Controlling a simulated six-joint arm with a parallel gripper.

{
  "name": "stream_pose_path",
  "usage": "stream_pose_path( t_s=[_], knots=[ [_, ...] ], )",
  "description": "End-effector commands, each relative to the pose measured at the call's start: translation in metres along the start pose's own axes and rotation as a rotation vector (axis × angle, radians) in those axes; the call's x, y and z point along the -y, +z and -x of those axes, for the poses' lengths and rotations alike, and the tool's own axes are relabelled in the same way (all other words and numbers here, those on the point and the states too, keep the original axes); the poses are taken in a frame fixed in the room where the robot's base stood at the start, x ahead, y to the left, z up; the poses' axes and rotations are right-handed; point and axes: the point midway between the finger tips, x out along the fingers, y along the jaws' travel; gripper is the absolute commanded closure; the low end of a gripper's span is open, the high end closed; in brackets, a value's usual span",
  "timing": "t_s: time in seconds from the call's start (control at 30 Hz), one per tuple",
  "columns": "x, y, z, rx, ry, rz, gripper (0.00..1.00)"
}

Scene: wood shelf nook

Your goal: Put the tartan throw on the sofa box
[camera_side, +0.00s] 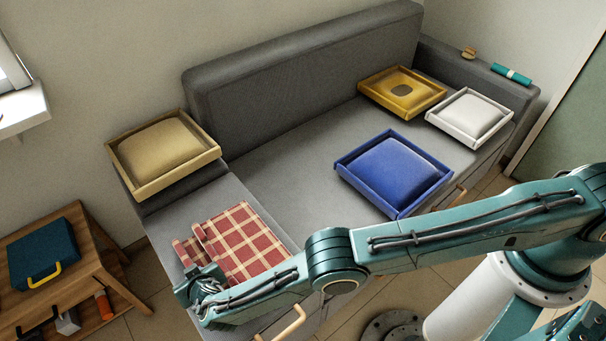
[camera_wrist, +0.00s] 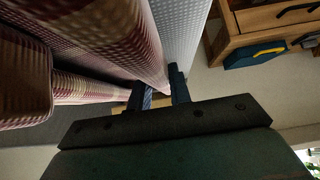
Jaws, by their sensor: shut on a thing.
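The red, cream and tartan-checked throw (camera_side: 243,243) is folded, at the left end of the grey sofa (camera_side: 290,140) in the side view. In the wrist view the throw (camera_wrist: 125,35) fills the upper left as hanging or folded layers. My gripper (camera_side: 193,272) is at the throw's near left edge. Its two dark fingers (camera_wrist: 163,88) are shut on the throw's edge in the wrist view. I cannot tell whether the throw rests on the seat or is slightly lifted. My forearm hides part of the sofa's front.
Trays with cushions stand on the sofa: tan (camera_side: 160,150), blue (camera_side: 393,172) and white (camera_side: 470,116). A yellow tray (camera_side: 402,91) is at the back. A teal roll (camera_side: 511,74) lies on the right arm. A wooden side table (camera_side: 90,255) with a teal case (camera_side: 43,252) stands left.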

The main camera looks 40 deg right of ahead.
Motion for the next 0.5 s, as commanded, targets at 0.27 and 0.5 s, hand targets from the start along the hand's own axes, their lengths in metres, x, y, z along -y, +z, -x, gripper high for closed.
stream_pose_path(
  t_s=[0.27,0.5],
  knots=[
    [0.0001,0.0109,-0.0112,-0.002,-0.001,0.001,1.00],
    [0.0000,0.0112,-0.0115,-0.002,0.000,0.001,1.00]
  ],
)
